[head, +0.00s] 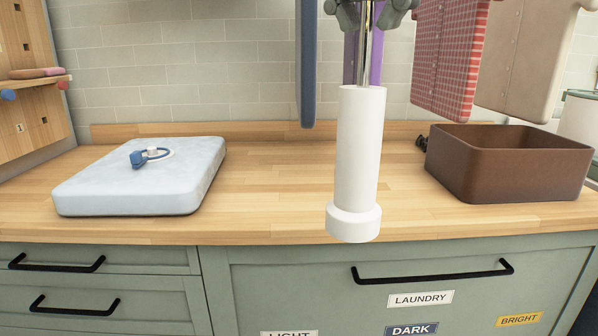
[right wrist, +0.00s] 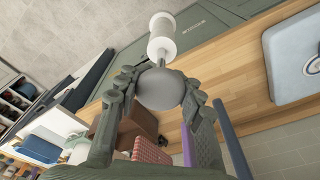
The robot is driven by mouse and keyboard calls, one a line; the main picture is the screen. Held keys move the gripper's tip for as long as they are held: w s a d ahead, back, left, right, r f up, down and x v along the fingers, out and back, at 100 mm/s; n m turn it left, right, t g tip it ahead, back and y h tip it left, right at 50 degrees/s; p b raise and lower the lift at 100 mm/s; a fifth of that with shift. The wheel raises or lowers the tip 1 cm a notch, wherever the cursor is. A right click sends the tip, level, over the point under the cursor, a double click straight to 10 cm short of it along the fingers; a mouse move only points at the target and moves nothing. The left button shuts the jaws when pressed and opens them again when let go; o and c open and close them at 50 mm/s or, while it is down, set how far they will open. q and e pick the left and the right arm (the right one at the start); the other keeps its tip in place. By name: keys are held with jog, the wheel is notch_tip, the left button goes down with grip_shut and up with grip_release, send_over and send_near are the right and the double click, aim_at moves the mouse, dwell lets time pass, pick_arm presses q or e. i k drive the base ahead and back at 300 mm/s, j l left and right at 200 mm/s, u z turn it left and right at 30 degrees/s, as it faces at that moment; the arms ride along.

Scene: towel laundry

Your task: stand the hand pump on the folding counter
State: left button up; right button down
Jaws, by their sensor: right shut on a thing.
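The hand pump (head: 357,150) is a white cylinder with a wider foot, a shiny metal rod above it, and a round grey knob (right wrist: 160,90) that shows in the right wrist view. My right gripper (head: 371,10) is at the top edge of the head view, shut on the knob. The pump hangs below it nearly upright, foot down. Its foot overlaps the front edge of the wooden folding counter (head: 265,185) in the head view. In the right wrist view the white body (right wrist: 161,38) appears against the green cabinet front. My left gripper is not in view.
A pale blue inflatable cushion (head: 110,185) with a valve lies on the counter's left. A brown open bin (head: 510,170) stands at the right. Shirts, including a red checked one (head: 447,55), hang above it. The counter's middle is clear. Drawers with black handles are below.

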aim_at(263, 199)
jog(key=i+j, duration=0.2)
jog(key=j, duration=0.15)
jog(key=i+j, duration=0.25)
jog(key=j, duration=0.15)
jog(key=i+j, duration=0.2)
jog(key=j, duration=0.15)
